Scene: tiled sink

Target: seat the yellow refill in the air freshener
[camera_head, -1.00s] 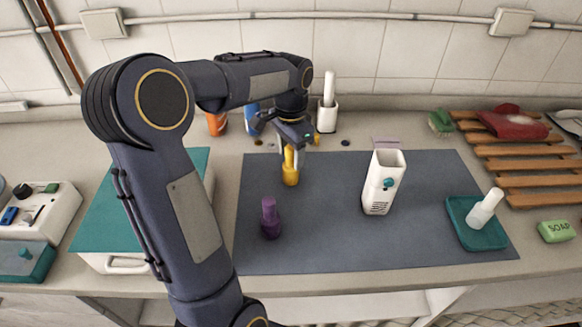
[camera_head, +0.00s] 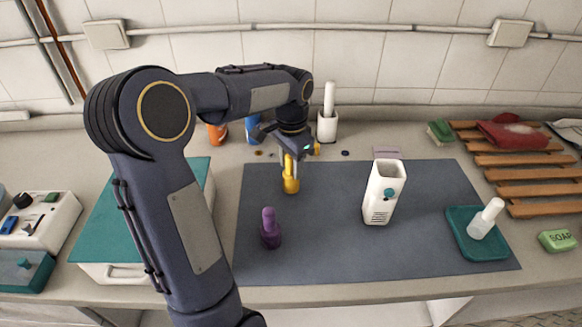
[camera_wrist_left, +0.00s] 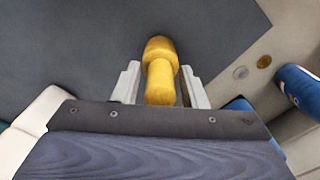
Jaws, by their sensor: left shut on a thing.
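The yellow refill (camera_head: 290,182) stands upright on the dark grey mat, near its back left. My left gripper (camera_head: 290,157) is above it, shut on its narrow neck. In the left wrist view the yellow refill (camera_wrist_left: 160,66) sits between the two fingers of my left gripper (camera_wrist_left: 158,86). My right gripper is not in view.
A purple refill (camera_head: 270,228) stands on the mat (camera_head: 330,250) at the front left. A teal tray (camera_head: 472,246) holds a white refill (camera_head: 486,219) at the right. Mat space between the yellow refill and the freshener is clear. A teal-lidded box (camera_head: 110,230) lies left.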

